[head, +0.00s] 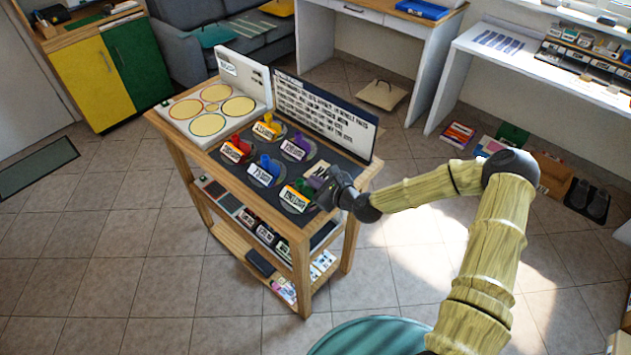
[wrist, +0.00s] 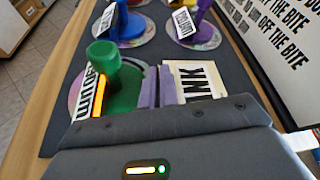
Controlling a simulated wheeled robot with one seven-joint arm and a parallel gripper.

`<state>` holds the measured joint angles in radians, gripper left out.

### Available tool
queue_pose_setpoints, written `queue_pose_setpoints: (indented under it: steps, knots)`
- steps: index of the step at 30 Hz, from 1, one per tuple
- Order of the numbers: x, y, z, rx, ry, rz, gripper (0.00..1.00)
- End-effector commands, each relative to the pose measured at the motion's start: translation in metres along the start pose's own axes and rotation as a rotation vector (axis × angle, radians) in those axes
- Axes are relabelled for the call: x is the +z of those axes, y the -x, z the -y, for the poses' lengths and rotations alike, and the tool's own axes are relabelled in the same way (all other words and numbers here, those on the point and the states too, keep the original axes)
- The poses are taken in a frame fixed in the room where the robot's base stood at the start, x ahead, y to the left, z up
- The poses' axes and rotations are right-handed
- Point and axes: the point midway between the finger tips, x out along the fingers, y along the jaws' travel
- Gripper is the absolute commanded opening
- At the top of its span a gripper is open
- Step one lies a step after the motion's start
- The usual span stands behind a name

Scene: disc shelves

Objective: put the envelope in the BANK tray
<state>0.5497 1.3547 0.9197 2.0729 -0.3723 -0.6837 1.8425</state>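My gripper (head: 328,186) is low over the right end of the cart's dark top. In the wrist view, two purple finger-like pieces (wrist: 158,88) stand close together; I cannot tell whether anything thin is between them. Just right of them is a cream card (wrist: 196,80) with the letters "NK" showing; the rest of its word is hidden. It also shows beside my gripper in the head view (head: 318,171). I cannot tell whether this card is the envelope or part of the BANK tray. No other piece is clearly either one.
A green figure (wrist: 122,82) with a label stands on a disc just left of the fingers. Several labelled figures on discs fill the cart top (head: 215,152). Small labelled items (head: 265,233) sit on the lower shelf.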

Motion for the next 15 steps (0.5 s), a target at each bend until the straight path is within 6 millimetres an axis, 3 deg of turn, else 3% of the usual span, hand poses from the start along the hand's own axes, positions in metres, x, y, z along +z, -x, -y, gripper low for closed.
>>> queue_pose_setpoints:
  steps: [3, 15]
  knots:
    - [-0.0004, 0.0000, -0.0007, 0.002, -0.001, -0.001, 0.12]
    - [-0.0006, 0.0076, 0.0002, 0.000, -0.002, -0.001, 0.12]
